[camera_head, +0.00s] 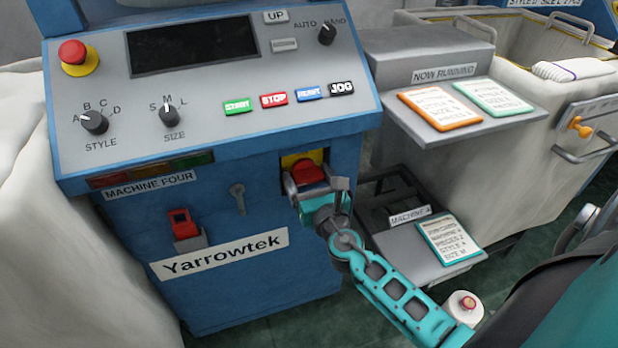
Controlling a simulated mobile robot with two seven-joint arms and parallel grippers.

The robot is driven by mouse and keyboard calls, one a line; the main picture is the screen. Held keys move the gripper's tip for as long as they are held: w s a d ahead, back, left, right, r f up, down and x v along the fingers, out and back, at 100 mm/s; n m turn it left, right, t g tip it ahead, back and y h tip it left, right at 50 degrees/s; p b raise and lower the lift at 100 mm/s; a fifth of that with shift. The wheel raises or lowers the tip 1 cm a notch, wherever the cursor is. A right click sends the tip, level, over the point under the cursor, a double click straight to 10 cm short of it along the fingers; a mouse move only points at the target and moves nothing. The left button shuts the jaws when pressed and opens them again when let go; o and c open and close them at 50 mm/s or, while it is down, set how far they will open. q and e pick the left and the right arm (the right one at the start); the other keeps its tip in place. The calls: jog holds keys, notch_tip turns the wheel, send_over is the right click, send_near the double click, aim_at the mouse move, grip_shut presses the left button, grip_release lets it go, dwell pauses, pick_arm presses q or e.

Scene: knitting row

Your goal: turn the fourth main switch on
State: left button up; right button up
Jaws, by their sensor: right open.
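The machine labelled MACHINE FOUR (150,186) is a blue cabinet with a sloped grey control panel. Its main switch, a red knob on a yellow plate (306,171), sits on the upper right of the cabinet front. My right gripper (315,184) is at this switch, its arm coming in from the lower right. Its jaws are open, one finger on each side of the red knob; I cannot tell whether they touch it. The gripper hides the lower part of the switch, so the knob's angle is unclear. The panel display (193,45) is dark. My left gripper is not in view.
A red emergency button (73,53), dials and push buttons are on the panel. A small red lever (181,224) and a grey key-like handle (238,198) are on the front. Right are a card shelf (455,130), lower shelf (430,268), and a white bin (535,165).

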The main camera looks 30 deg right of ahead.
jog(key=c, duration=0.7)
jog(key=shift+c, duration=0.2)
jog(key=shift+m, duration=0.3)
jog(key=m+b, duration=0.1)
jog(key=m, duration=0.2)
jog(key=shift+f+m+b, duration=0.1)
jog(key=shift+m+b, duration=0.2)
jog(key=shift+b, duration=0.1)
jog(key=m+b, duration=0.1)
jog(key=m, duration=0.2)
jog(key=shift+m, duration=0.3)
jog(key=m+b, duration=0.1)
jog(key=m, duration=0.4)
jog(key=shift+m, duration=2.5)
